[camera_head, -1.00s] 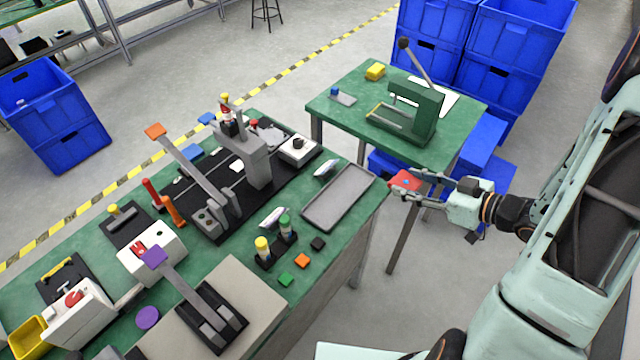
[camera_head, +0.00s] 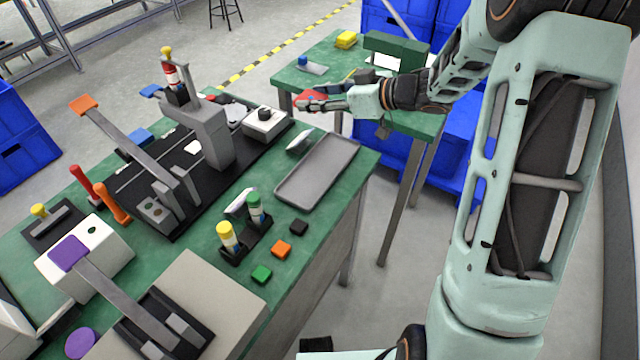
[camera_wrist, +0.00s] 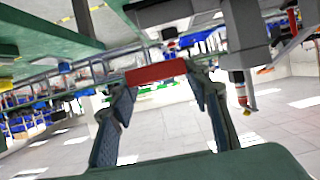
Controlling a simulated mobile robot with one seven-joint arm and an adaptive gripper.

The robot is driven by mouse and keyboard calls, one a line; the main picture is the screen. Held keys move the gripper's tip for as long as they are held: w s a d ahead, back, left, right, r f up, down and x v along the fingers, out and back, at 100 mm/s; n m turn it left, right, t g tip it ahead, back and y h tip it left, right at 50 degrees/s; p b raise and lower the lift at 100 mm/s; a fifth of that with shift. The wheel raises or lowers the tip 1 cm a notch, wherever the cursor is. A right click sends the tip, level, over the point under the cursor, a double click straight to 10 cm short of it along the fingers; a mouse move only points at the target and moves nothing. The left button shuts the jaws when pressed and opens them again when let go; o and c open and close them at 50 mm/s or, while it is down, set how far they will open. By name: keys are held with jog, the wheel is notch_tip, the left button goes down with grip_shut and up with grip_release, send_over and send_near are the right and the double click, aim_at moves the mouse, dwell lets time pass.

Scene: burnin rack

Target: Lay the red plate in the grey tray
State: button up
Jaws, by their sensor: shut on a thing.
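The red plate (camera_wrist: 156,73) is held between the fingertips of my gripper (camera_wrist: 158,82) in the wrist view. In the head view my gripper (camera_head: 312,101) is shut on it, and the red plate (camera_head: 308,98) shows partly between the fingers. The grey tray (camera_head: 318,168) lies flat on the green workbench near its right edge and looks empty. My gripper is above and beyond the tray's far end in the picture, apart from it.
A white box with a black knob (camera_head: 267,120) stands left of the tray's far end. A black holder with bottles (camera_head: 245,240) and small coloured squares (camera_head: 282,249) lie at the near side. A second green table (camera_head: 290,75) stands behind.

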jog(key=w+a+r+b, duration=0.1)
jog(key=w+a+b, duration=0.1)
jog(key=a+b, duration=0.25)
jog(key=b, duration=0.6)
send_over(325, 171)
jog(key=f, duration=0.8)
jog(key=shift+w+a+f, duration=0.2)
jog(key=shift+w+f, duration=0.1)
jog(key=shift+w, duration=0.05)
jog(key=shift+s+d+f+b, duration=0.1)
jog(key=shift+s+f+b, duration=0.1)
jog(key=shift+f, duration=0.45)
jog(key=shift+s+d+f+b, duration=0.1)
jog(key=shift+f+b, duration=0.15)
jog(key=shift+f, duration=0.45)
jog(key=shift+s+f+b, duration=0.1)
jog(key=shift+f+b, duration=0.1)
jog(key=shift+f, duration=0.45)
jog(key=shift+f, duration=0.15)
jog(key=o, duration=1.2)
jog(key=shift+o, duration=0.2)
